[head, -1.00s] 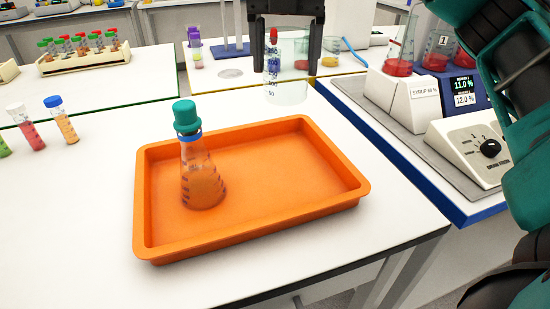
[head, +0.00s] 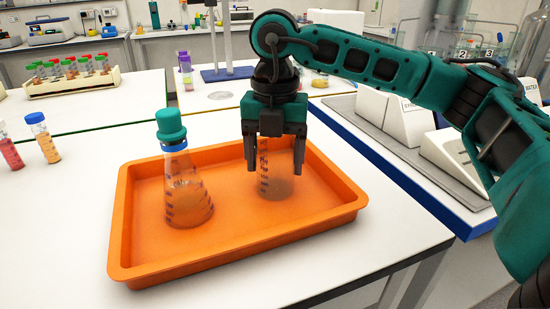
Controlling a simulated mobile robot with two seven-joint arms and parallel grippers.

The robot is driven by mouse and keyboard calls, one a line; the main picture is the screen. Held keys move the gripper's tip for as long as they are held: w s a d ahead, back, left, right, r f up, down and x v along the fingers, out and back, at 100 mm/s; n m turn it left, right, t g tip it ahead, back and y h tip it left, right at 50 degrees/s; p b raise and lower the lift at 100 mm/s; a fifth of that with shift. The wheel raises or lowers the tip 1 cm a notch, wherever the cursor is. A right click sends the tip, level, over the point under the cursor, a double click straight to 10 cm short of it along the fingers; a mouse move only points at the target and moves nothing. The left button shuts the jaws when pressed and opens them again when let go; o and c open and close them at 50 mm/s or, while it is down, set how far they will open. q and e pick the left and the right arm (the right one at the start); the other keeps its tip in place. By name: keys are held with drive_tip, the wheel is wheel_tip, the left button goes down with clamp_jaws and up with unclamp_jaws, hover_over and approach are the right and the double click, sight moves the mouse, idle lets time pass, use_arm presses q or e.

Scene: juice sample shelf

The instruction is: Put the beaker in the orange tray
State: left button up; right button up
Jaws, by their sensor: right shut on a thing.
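The orange tray (head: 240,248) lies on the white table in the middle of the head view. My right gripper (head: 275,165) points down over the right half of the tray, its fingers around the upper part of a clear beaker (head: 277,186). The gripper is shut on the beaker, which is upright inside the tray's outline with blue marks on its side. I cannot tell whether its base touches the tray floor. A conical flask (head: 186,195) with a green stopper stands in the left half of the tray, apart from the beaker. My left gripper is not in view.
Capped sample tubes (head: 44,138) stand at the left. A tube rack (head: 72,80) is on the table behind. White instruments (head: 390,115) stand on a blue-edged bench at the right. The table in front of the tray is a narrow free strip.

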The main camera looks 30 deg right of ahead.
drive_tip(key=o, duration=0.6)
drive_tip(key=shift+f, duration=0.15)
drive_tip(key=o, duration=0.5)
drive_tip(key=shift+c, duration=0.2)
drive_tip(key=shift+r, duration=0.35)
wheel_tip(320, 180, up, 12)
drive_tip(key=p, duration=0.3)
drive_tip(key=shift+f, duration=0.15)
